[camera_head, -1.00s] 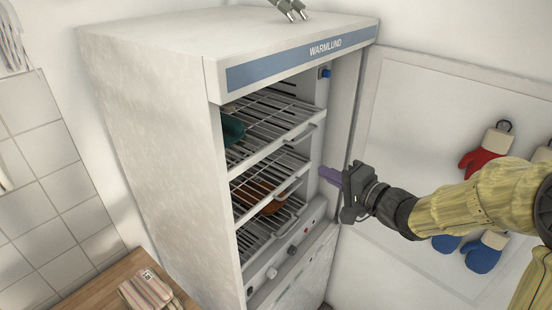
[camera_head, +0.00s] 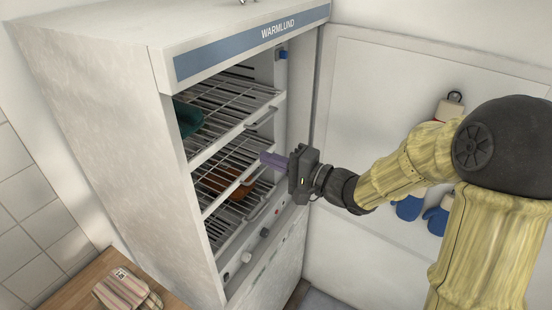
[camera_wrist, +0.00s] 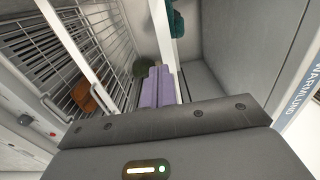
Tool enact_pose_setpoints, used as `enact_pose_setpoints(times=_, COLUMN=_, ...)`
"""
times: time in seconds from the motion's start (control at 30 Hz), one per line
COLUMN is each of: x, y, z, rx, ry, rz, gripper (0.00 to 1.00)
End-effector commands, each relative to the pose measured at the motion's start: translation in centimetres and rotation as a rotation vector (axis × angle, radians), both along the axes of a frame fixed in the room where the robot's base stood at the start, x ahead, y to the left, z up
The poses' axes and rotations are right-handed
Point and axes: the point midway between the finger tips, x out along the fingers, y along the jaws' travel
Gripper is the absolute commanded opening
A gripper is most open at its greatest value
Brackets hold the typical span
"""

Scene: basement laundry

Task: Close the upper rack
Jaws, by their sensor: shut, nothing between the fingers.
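The upper rack (camera_head: 237,133) is a white wire shelf with a pale front rail and a small handle, in the open cabinet marked WARMLUND (camera_head: 95,100). A teal item (camera_head: 188,118) lies on its left side, partly hidden by the cabinet's side. My gripper (camera_head: 264,158) has purple fingers, shut and empty. In the head view they point left into the opening, below the upper rack's handle and near the middle rack's rail. The wrist view shows the fingers (camera_wrist: 158,86) pointing into the cabinet between rack rails. I cannot tell whether they touch a rail.
A middle rack (camera_head: 216,203) and a lower rack (camera_head: 232,238) lie below. An orange-brown item (camera_head: 236,180) shows behind the middle rail. A wooden top (camera_head: 75,285) with striped cloth (camera_head: 125,288) stands at lower left. Blue mitts (camera_head: 408,207) hang on the right wall.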

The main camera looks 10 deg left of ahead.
Motion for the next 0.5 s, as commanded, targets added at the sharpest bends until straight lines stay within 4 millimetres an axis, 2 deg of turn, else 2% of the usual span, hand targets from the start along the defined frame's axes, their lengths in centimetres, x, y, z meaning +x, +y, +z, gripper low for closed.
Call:
enact_pose_setpoints(times=0.03, x=0.2, y=1.2, z=0.2, rx=0.002, ry=0.001, rz=0.009, gripper=0.00)
enact_pose_setpoints(times=0.3, x=1.8, y=5.8, z=0.3, rx=0.001, ry=0.002, rz=0.012, gripper=0.00)
enact_pose_setpoints(times=0.5, x=3.2, y=8.0, z=0.3, rx=0.000, ry=0.001, rz=0.004, gripper=0.00)
